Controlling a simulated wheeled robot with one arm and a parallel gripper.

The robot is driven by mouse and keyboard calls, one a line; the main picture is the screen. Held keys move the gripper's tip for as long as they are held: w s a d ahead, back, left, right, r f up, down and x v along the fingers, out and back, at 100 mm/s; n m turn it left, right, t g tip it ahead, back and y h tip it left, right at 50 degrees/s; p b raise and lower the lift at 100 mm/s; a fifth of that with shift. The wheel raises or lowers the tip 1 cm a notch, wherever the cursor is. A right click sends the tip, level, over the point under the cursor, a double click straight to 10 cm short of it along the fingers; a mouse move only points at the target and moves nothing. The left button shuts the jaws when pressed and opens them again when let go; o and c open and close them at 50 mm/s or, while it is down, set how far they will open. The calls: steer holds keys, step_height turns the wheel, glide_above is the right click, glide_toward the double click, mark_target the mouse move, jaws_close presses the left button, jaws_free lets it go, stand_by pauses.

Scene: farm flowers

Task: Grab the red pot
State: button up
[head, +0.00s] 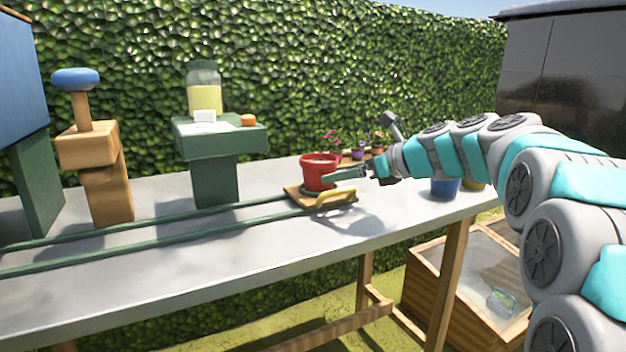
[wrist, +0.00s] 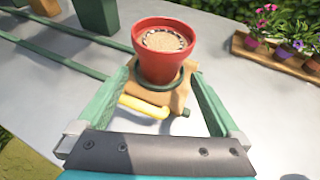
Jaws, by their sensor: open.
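The red pot (head: 319,172) stands upright on a small wooden tray (head: 300,194) with a yellow handle (head: 337,197), on the table. It is filled with a pale, grainy material. In the wrist view the red pot (wrist: 162,55) is ahead of my gripper (wrist: 157,85), roughly between the two green fingertips. My gripper is open and empty, its fingers on either side of the tray's near part. In the head view my gripper (head: 345,174) is just right of the pot; I cannot tell whether a finger touches it.
Green rails (head: 150,225) run along the grey table (head: 240,250) to the tray. A green stand (head: 215,140) with a jar (head: 204,90) is left of the pot. Small potted flowers (wrist: 278,35) stand at the back right. A blue pot (head: 445,188) is right.

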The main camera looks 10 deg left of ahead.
mark_target(332, 172)
steer(key=x, duration=0.6)
steer(key=shift+w+a+r, duration=0.15)
steer(key=shift+w+a, duration=0.15)
steer(key=shift+c, duration=0.2)
steer(key=c, duration=1.3)
steer(key=shift+r, duration=0.1)
